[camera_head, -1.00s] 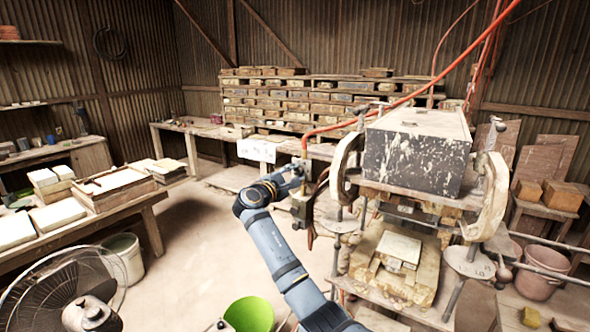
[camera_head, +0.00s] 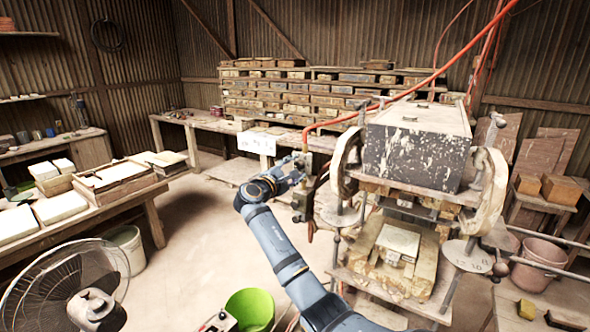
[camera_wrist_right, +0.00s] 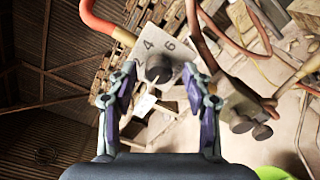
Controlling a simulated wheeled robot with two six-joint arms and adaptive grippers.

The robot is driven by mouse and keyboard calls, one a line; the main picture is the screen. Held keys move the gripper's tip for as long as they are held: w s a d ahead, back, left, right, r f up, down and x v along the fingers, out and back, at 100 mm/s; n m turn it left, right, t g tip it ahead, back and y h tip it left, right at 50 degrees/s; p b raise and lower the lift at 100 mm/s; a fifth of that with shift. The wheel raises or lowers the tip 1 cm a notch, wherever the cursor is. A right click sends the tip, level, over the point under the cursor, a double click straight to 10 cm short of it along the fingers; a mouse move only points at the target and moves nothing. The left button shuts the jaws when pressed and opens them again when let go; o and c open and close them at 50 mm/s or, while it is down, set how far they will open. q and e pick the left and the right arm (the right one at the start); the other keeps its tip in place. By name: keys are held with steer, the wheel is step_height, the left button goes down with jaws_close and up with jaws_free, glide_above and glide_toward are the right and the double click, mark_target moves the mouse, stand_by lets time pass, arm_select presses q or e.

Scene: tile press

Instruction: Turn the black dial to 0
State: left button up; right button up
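The black dial (camera_wrist_right: 158,68) shows in the right wrist view as a round dark knob on a light grey plate (camera_wrist_right: 178,48). The numerals 4 and 6 are readable on the plate above it; its pointer setting is not clear. My right gripper (camera_wrist_right: 159,84) is open, with one finger on each side of the dial's place in the picture. I cannot tell whether the fingers touch it. In the head view my right gripper (camera_head: 294,171) is at the hose fittings left of the press, and the dial cannot be made out there. My left gripper is not in view.
The tile press (camera_head: 418,150) stands right of my gripper, with an orange hose (camera_head: 400,98) running above. In the wrist view, a red hose (camera_wrist_right: 105,24) and dark round fittings (camera_wrist_right: 241,123) are near. A green bucket (camera_head: 250,309) and a fan (camera_head: 70,285) are at lower left.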

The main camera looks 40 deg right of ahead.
steer(key=v, duration=1.2)
stand_by(0.3)
